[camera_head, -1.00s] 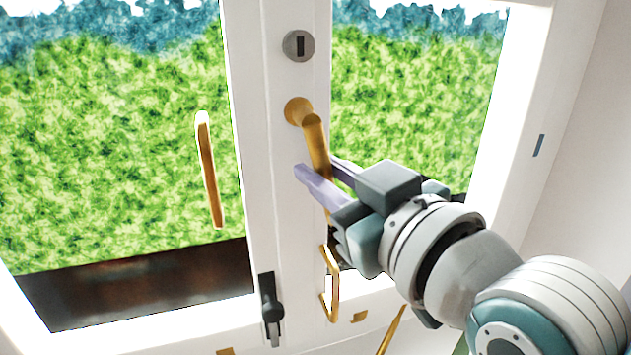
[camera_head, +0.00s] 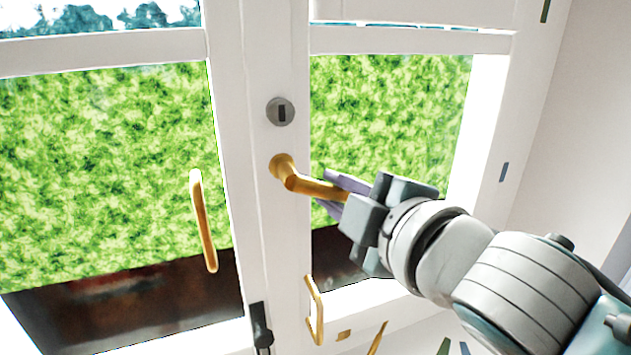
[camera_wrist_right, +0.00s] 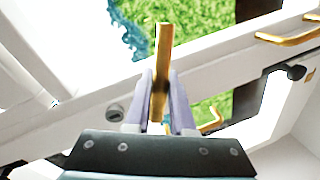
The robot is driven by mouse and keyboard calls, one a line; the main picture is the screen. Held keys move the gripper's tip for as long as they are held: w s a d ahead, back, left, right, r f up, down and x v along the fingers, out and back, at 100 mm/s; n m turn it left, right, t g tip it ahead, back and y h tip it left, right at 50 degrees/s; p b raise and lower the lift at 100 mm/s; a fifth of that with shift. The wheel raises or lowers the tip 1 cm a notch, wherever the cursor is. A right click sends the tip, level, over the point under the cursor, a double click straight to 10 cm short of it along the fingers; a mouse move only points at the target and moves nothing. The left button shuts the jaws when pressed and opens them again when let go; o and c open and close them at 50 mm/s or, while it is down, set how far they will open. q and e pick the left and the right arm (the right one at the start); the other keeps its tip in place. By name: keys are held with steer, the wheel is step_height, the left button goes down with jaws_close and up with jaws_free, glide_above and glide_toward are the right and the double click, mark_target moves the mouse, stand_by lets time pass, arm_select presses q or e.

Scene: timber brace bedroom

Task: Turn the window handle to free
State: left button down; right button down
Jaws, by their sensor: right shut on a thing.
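The brass window handle (camera_head: 305,186) sits on the white middle post, below a round grey lock. Its lever points right and slightly down. My right gripper (camera_head: 334,194) is shut on the outer part of the lever, coming in from the lower right. In the right wrist view the brass lever (camera_wrist_right: 159,75) stands between the two pale purple fingers of the gripper (camera_wrist_right: 160,100). The handle's base is hidden in the wrist view. My left gripper is not in view.
The round grey lock (camera_head: 281,111) is above the handle. A brass pull (camera_head: 204,222) shows over the left pane, and another brass pull (camera_head: 315,310) is below the handle. A black latch (camera_head: 261,328) is low on the post. A pale wall (camera_head: 570,130) stands at the right.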

steer(key=shift+d+r+n+h+p, duration=0.2)
steer(key=shift+r+n+h+p, duration=0.2)
steer(key=shift+r+n+p, duration=0.6)
steer(key=shift+r+n, duration=0.1)
steer(key=shift+n, duration=0.8)
steer(key=c, duration=0.8)
jaws_free()
steer(key=shift+o, duration=0.2)
steer(key=b+v, duration=0.2)
steer(key=v, duration=0.8)
